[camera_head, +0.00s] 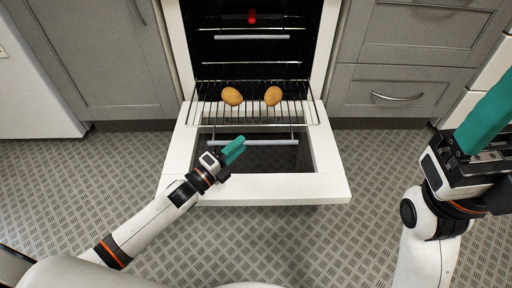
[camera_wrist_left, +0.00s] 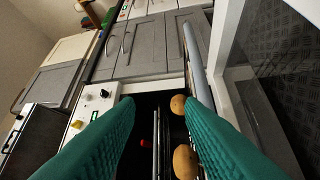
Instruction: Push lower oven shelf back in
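The lower oven shelf (camera_head: 215,112), a wire rack, sticks out of the oven over the lowered oven door (camera_head: 330,188). Two potatoes (camera_head: 232,96) (camera_head: 273,96) lie on it side by side; they also show in the left wrist view (camera_wrist_left: 178,104) (camera_wrist_left: 185,162). My left gripper (camera_head: 236,149) is above the door, in front of the shelf's left half and apart from the potatoes. Its teal fingers (camera_wrist_left: 158,104) stand apart with nothing between them. My right gripper (camera_head: 487,112) is at the right edge, away from the oven and partly cut off; its opening is unclear.
An upper shelf (camera_head: 250,37) is inside the oven, with a red object (camera_head: 252,16) at the back. Grey cabinets (camera_head: 400,92) flank the oven. The control panel with knobs (camera_wrist_left: 104,93) shows in the left wrist view. The patterned floor (camera_head: 300,245) before the door looks clear.

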